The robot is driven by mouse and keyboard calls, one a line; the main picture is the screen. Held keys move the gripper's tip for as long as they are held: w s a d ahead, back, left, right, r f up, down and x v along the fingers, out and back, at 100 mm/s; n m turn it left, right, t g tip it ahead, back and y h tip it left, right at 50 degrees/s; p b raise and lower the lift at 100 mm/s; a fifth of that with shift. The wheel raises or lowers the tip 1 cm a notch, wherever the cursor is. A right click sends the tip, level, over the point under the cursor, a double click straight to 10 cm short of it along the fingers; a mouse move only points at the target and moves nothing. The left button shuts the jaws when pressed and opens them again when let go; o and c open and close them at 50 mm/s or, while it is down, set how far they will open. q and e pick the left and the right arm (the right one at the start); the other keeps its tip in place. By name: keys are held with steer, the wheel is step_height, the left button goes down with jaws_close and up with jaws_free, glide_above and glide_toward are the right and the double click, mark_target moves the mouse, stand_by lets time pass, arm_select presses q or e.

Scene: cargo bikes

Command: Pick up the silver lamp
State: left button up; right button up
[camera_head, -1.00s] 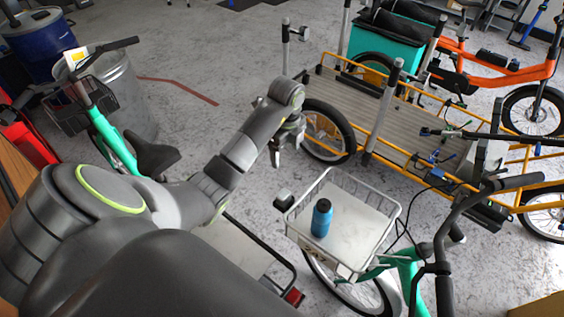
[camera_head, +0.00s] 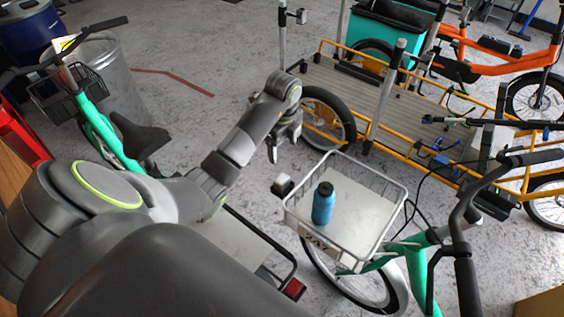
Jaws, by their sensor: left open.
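A small silver lamp (camera_head: 283,184) sits at the left corner of the white wire basket (camera_head: 345,262) on the green bike's front. My left gripper (camera_head: 284,154) comes in from the left and points down, just above and behind the lamp in the picture. Its two fingers are apart with nothing between them. I cannot tell the exact gap in depth between fingers and lamp. My right gripper is out of view.
A blue bottle (camera_head: 323,204) stands in the basket. The green bike's handlebar (camera_head: 465,270) is at right. A yellow cargo bike (camera_head: 400,100) with a wooden bed stands behind. Another green bike (camera_head: 95,125) stands at left. Grey floor shows between them.

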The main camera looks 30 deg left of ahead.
arm_select(q)
steer(key=b, duration=0.9)
glide_above(282, 179)
step_height(282, 179, down, 10)
steer(key=shift+d, duration=0.15)
steer(key=f+b, duration=0.5)
steer(key=shift+w+a, duration=0.1)
steer(key=shift+a, duration=0.15)
steer(key=shift+f+b, duration=0.3)
steer(key=shift+f, duration=0.45)
steer(key=shift+r, duration=0.1)
steer(key=c, duration=1.1)
